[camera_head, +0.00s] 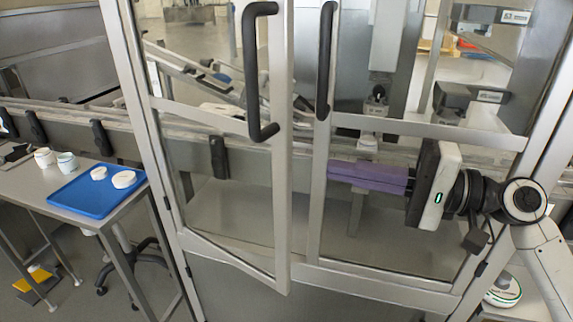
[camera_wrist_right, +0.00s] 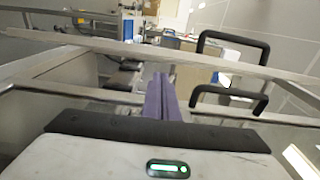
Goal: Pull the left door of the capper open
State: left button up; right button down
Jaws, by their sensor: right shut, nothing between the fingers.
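The capper's left door (camera_head: 284,200) has a metal frame and clear panes. It stands ajar, its free lower corner swung out towards me past the right door's frame. Its black handle (camera_head: 262,72) is upright near the free edge. My right gripper (camera_head: 330,168) is shut and empty, its purple fingers pointing left across the lower pane of the right door (camera_head: 430,128). The fingertips are apart from the left handle, to its lower right. In the right wrist view the purple fingers (camera_wrist_right: 161,78) lie together, with black handles to their right. My left gripper is out of view.
The right door's black handle (camera_head: 326,60) is just right of the left one. At left, a table (camera_head: 125,205) holds a blue tray (camera_head: 98,203) with white round items, and small white cups beside it. A conveyor runs behind the doors. The floor between table and capper has a chair base.

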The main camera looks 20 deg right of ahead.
aim_at(286, 158)
pick_arm(q)
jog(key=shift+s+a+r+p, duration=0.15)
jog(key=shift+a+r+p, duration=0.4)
jog(key=shift+p, duration=0.7)
pick_arm(e)
jog(key=shift+r+x, duration=0.15)
jog(key=shift+x, duration=2.3)
jog(key=shift+r+x, duration=0.15)
jog(key=shift+x, duration=2.35)
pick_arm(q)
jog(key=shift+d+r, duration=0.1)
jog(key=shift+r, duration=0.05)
pick_arm(e)
jog(key=shift+s+a, duration=0.15)
